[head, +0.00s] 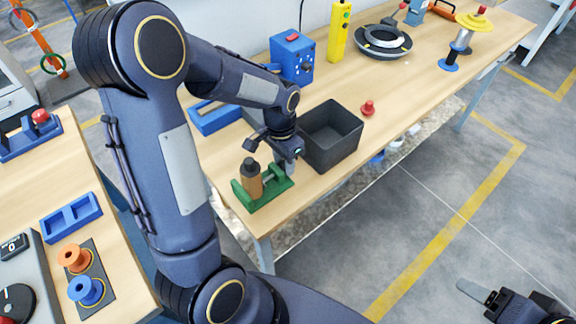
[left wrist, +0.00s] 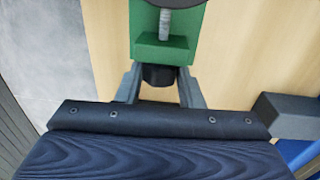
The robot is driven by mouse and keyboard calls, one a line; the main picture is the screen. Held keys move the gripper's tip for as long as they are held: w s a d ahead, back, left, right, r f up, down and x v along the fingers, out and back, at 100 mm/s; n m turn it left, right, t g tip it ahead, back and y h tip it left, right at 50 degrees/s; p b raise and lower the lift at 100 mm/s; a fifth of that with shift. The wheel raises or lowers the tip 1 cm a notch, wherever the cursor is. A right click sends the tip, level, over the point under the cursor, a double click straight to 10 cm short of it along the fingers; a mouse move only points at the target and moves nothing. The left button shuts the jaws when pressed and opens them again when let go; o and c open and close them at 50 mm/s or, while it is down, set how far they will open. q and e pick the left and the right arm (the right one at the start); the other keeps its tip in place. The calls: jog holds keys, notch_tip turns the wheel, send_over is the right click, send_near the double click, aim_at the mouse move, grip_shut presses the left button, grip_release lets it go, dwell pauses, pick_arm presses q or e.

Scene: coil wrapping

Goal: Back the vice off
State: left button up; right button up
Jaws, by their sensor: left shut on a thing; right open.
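The green vice (head: 273,191) stands at the near edge of the long bench, with a brown upright piece with a dark top (head: 252,182) between its jaws. The left wrist view shows the vice's green end block (left wrist: 163,48), its metal screw (left wrist: 165,25) and a black knob (left wrist: 158,76). My left gripper (head: 288,165) is at the screw end of the vice; its fingers, also in the left wrist view (left wrist: 160,88), are shut on the knob from both sides. My right gripper (head: 485,294) is open and empty over the floor at lower right, apart from the bench.
A black bin (head: 332,138) stands right beside my left gripper, with a red knob-like piece (head: 368,108) beyond it. A blue tray (head: 215,118) and a blue control box (head: 292,58) are behind. Another bench (head: 60,185) with spools is at left. The right floor is clear.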

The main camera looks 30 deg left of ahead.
pick_arm(q)
jog(key=shift+y, duration=0.3)
jog(key=y+b, duration=0.1)
jog(key=d+t+y+b, duration=0.1)
jog(key=b, duration=0.1)
jog(key=shift+s+f+y, duration=0.2)
jog(key=shift+f+y, duration=0.15)
jog(key=shift+y, duration=0.05)
jog(key=shift+r+t+y+b, duration=0.15)
jog(key=shift+t+y+b, duration=0.15)
jog(key=shift+t+b, duration=0.1)
jog(key=shift+a+r, duration=0.1)
